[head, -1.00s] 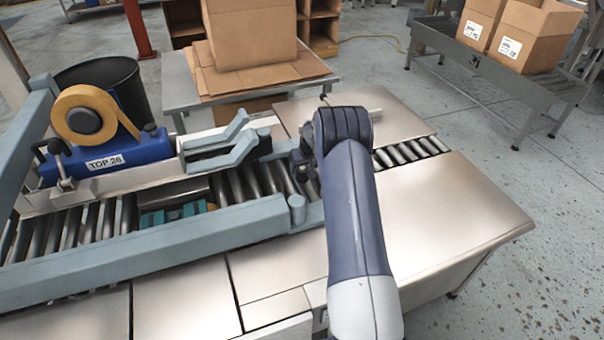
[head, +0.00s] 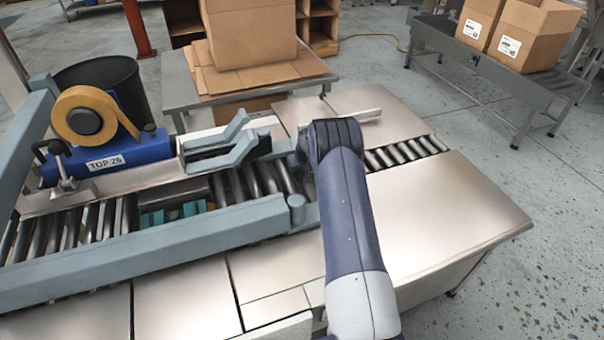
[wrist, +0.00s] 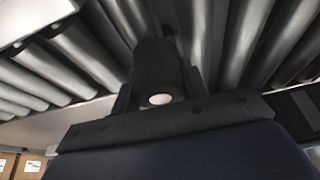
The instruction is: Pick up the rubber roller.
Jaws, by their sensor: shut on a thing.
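The rubber roller (wrist: 156,62) is a dark cylinder with a pale round end, seen in the middle of the wrist view. My gripper (wrist: 161,84) is shut on it, with the dark jaws at its two sides. Metal conveyor rollers (wrist: 205,40) lie behind it; I cannot tell whether it touches them. In the head view my arm and wrist hide the rubber roller and most of the gripper, at the end of the taping machine's roller bed (head: 235,185).
The taping machine's blue tape head (head: 110,158) and grey side rail (head: 170,245) stand left of my arm. A pale bar (head: 355,118) shows just beyond my wrist. Steel bench top (head: 440,215) lies clear at right. Cartons (head: 530,35) stand on a far conveyor.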

